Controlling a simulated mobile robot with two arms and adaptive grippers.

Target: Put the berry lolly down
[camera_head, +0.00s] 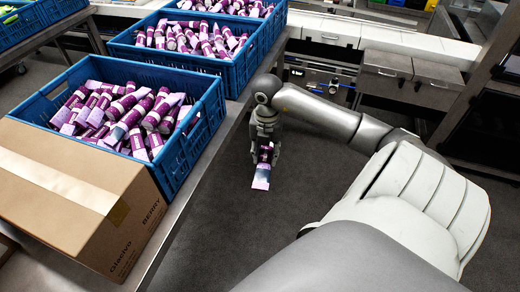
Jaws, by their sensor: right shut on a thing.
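My right gripper (264,150) points down, shut on a berry lolly (261,178) with a purple and pale wrapper. The lolly hangs below the fingers over the dark floor, to the right of the table edge and apart from it. The near blue crate (190,150) on the table holds many similar purple lollies. A closed cardboard box (60,185) marked "Glacivo BERRY" stands in front of that crate. My left gripper is not in view.
A second blue crate (240,75) full of purple lollies stands farther back on the metal table (205,165). Grey cabinets (390,75) line the back right. The dark floor (225,245) right of the table is clear.

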